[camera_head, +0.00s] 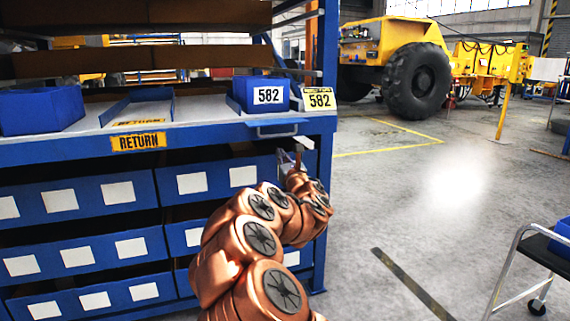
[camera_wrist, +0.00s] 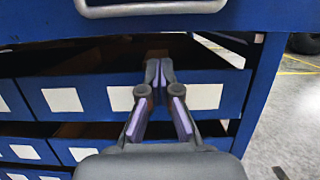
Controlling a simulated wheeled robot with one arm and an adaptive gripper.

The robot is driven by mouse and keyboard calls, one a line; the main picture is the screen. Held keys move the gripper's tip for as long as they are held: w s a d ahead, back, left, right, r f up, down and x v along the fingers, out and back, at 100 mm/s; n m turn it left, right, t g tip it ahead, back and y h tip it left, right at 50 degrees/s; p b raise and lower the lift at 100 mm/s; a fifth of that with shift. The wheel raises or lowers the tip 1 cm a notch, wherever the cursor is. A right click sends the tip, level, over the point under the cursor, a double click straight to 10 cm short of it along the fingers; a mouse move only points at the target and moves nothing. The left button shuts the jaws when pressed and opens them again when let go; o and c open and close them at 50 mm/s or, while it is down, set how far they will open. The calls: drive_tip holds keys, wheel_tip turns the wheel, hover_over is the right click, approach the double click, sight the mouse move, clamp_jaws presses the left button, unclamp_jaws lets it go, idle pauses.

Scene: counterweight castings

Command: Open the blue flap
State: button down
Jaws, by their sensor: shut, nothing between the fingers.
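The blue flap (camera_head: 265,125) appears to be the panel with a bar handle (camera_head: 277,133) on the front edge of the blue workbench, below the blue box marked 582 (camera_head: 262,94). In the wrist view, the handle (camera_wrist: 152,9) runs across the top of the picture on a blue panel. My gripper (camera_head: 297,150) is just below and right of the handle in the head view. In the wrist view, my gripper (camera_wrist: 159,64) is shut and empty, its fingertips in front of an open-topped blue bin, below the handle and apart from it in the picture.
Rows of blue bins with white labels (camera_head: 121,193) fill the bench below. A yellow RETURN sign (camera_head: 138,141) and a yellow 582 tag (camera_head: 319,98) are on the bench edge. A cart (camera_head: 530,240) stands at right. Open floor lies between bench and cart.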

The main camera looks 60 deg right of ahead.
drive_tip(key=shift+w+d+r+b, duration=0.1)
drive_tip(key=shift+r+b, duration=0.25)
drive_tip(key=shift+r, duration=0.65)
drive_tip(key=shift+w+d+r+b, duration=0.1)
drive_tip(key=shift+r+b, duration=0.2)
drive_tip(key=shift+r, duration=0.7)
drive_tip(key=shift+s, duration=0.1)
